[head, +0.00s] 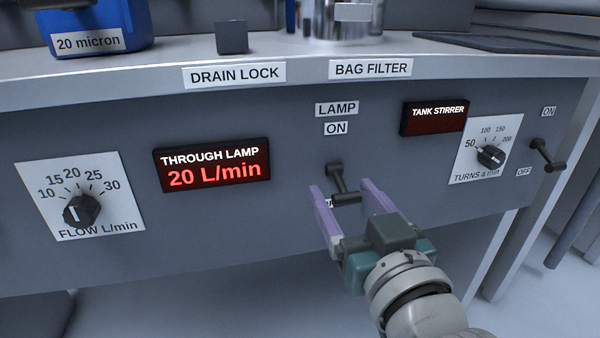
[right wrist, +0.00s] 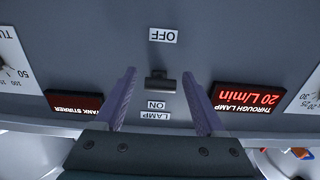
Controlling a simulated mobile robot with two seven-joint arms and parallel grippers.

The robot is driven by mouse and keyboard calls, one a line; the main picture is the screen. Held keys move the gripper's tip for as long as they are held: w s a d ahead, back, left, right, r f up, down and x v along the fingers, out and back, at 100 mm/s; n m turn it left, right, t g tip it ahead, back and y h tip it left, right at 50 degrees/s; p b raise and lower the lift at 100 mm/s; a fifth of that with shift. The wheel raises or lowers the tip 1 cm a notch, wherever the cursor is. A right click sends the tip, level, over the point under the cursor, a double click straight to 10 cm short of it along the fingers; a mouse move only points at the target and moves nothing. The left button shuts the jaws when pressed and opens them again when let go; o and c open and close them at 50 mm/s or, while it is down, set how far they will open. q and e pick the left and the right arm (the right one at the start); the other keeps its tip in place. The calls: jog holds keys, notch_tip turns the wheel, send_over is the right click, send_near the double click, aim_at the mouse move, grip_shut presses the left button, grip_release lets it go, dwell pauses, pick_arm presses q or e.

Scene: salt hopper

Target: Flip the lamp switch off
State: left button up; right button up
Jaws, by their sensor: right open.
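The lamp switch (head: 337,178) is a dark lever with a crossbar on the grey front panel, under the LAMP and ON labels (head: 335,128). My right gripper (head: 342,186) is open, with one purple finger on each side of the switch and nothing gripped. In the right wrist view, which is upside down, the switch (right wrist: 160,82) lies between the fingers with gaps on both sides. I cannot tell which way the lever is set. My left gripper is out of view.
A lit THROUGH LAMP display (head: 212,164) reads 20 L/min, left of the switch. A flow knob (head: 81,211) is at far left. At right are the dark TANK STIRRER display (head: 434,117), a speed knob (head: 491,156) and the stirrer switch (head: 546,155).

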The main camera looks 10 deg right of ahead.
grip_shut()
dwell(0.6)
